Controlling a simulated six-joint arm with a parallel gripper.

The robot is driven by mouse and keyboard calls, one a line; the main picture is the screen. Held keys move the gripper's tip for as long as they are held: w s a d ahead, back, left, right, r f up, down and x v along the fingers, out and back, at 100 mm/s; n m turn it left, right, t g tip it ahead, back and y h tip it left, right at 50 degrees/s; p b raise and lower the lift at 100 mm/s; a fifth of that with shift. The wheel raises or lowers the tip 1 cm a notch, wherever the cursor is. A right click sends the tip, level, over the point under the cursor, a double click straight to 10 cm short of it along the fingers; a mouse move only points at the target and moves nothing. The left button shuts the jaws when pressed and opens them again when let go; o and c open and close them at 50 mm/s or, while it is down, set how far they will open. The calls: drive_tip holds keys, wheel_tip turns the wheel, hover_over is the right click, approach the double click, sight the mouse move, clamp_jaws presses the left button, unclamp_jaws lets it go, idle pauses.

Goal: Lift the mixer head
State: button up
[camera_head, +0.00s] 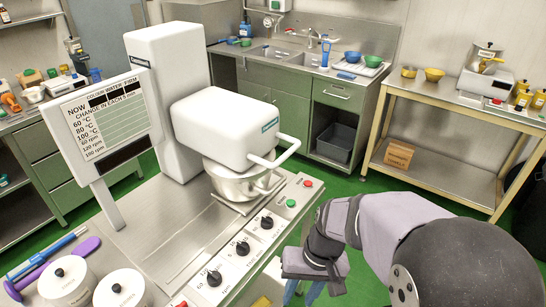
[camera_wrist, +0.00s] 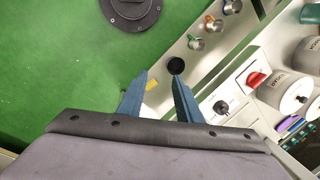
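The mixer head (camera_head: 225,125) is a white rounded block in the head view. It sits level and lowered over the metal kettle (camera_head: 240,180), in front of the white column (camera_head: 172,90). A white bar handle (camera_head: 284,150) sticks out from its right front. My gripper (camera_head: 302,292) is in front of the control panel, pointing down, below and apart from the handle. In the wrist view my gripper (camera_wrist: 160,85) shows two blue fingers apart with nothing between them. The wrist view does not show the mixer head.
The control panel (camera_head: 243,252) has several black knobs, a green button and a red button. A sign board (camera_head: 105,120) stands at left. Two white canisters (camera_head: 66,282) (camera_head: 122,290) stand front left. Open green floor (camera_head: 370,195) lies right of the machine; a steel table (camera_head: 440,100) stands behind.

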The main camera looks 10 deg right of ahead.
sight(286, 157)
drive_tip(key=w+a+r+m+t+y, duration=0.1)
drive_tip(key=w+r+m+t+y, duration=0.15)
drive_tip(key=w, duration=0.45)
drive_tip(key=w+a+r+m+t+y, duration=0.1)
drive_tip(key=w+a+r+y, duration=0.2)
drive_tip(key=w, duration=0.4)
drive_tip(key=w+d+r+m+t+y, duration=0.1)
drive_tip(key=w+d+r+t, duration=0.1)
drive_tip(key=w, duration=0.4)
drive_tip(key=w+d+r+m+t+y, duration=0.1)
drive_tip(key=w+d+r+t, duration=0.2)
drive_tip(key=w+r, duration=0.1)
drive_tip(key=w+d+r+m+t+y, duration=0.1)
drive_tip(key=w+d+r+m+t, duration=0.1)
drive_tip(key=w, duration=0.5)
drive_tip(key=shift+w+d+r+t, duration=0.35)
drive_tip(key=shift+d+r+t, duration=0.1)
drive_tip(key=shift+d, duration=0.2)
drive_tip(key=p+x, duration=0.3)
drive_tip(key=x, duration=0.3)
drive_tip(key=shift+w+a+f, duration=0.1)
drive_tip(key=shift+c, duration=0.4)
clamp_jaws()
